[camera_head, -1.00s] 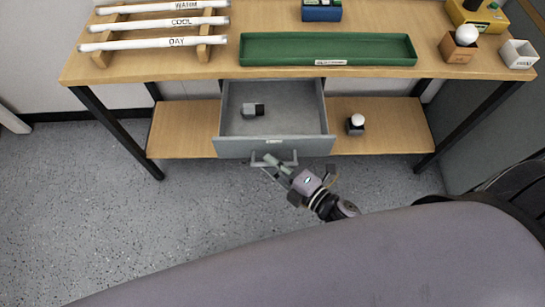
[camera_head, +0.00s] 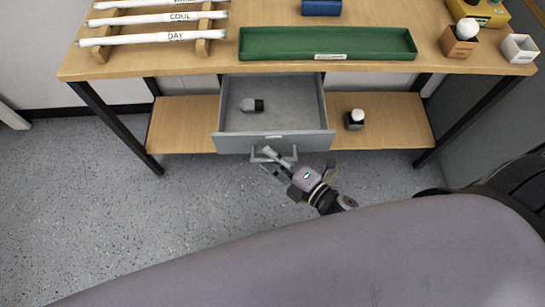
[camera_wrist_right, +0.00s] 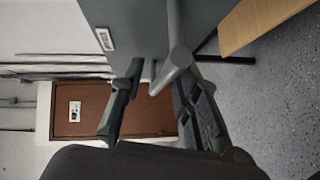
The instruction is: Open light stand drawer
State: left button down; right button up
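The light stand drawer (camera_head: 232,143) is a grey drawer under the wooden table, pulled well out, with its inside showing. Its handle (camera_head: 258,159) is a grey bar on the front face. A small grey and dark object (camera_head: 251,105) lies inside. My right gripper (camera_head: 269,160) is at the handle, in front of the drawer. In the right wrist view, its two fingers (camera_wrist_right: 155,82) are apart with the handle bar (camera_wrist_right: 175,58) between their tips; I see no clear grip on it. My left gripper is not in view.
The wooden table (camera_head: 150,64) holds a green tray (camera_head: 330,57), white tubes on a rack (camera_head: 203,46) and small boxes at the right. A lower shelf (camera_head: 400,125) carries a small dark holder with a white top (camera_head: 354,120). The floor before the drawer is clear.

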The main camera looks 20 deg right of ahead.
jog(key=v, duration=1.2)
jog(key=s+d+f+m+g+h+p, duration=0.1)
jog(key=d+f+m+g+h, duration=0.3)
jog(key=f, duration=0.7)
jog(key=s+d+f+m+h+p, duration=0.1)
jog(key=s+f+m+h, duration=0.1)
jog(key=f+m, duration=0.7)
jog(key=s+d+f+m+g+h+p, duration=0.1)
jog(key=s+f+m+g, duration=0.5)
jog(key=s+f, duration=1.1)
jog(key=f+g+h, duration=0.1)
jog(key=g, duration=0.2)
jog(key=shift+d+f+m, duration=0.25)
jog(key=shift+d+m, duration=0.15)
